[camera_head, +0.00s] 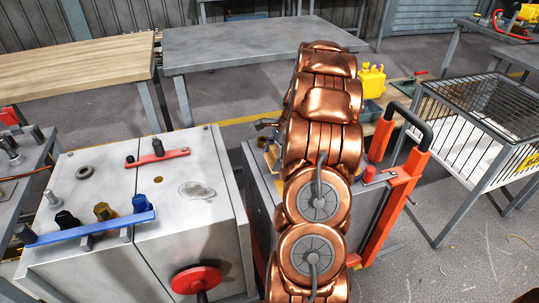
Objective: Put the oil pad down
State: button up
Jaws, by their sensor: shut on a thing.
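My copper-coloured arm rises through the middle of the head view and covers what lies behind it. A small dark metal part at its left edge looks like the end of my gripper (267,124); the rest of it is hidden. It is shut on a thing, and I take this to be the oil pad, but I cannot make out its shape.
The left cabinet (165,221) carries red and blue bars with knobs and a red handwheel (196,279). Right of my arm stand an orange frame (399,199), a yellow jerry can (371,81) and a wire basket cart (467,136). A grey table (245,45) and wooden bench (75,72) stand behind.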

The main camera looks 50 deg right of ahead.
aim_at(269, 154)
jog(key=shift+w+d+f, duration=0.2)
jog(key=shift+w+d, duration=0.8)
jog(key=shift+w, duration=0.25)
jog(key=shift+w+d+f, duration=0.2)
jog(key=shift+w+d, duration=0.75)
jog(key=shift+w, duration=0.3)
notch_tip(269, 154, down, 3)
jog(key=shift+f, duration=0.15)
jog(key=o, duration=0.7)
jog(key=shift+o, duration=0.2)
jog(key=v, duration=1.2)
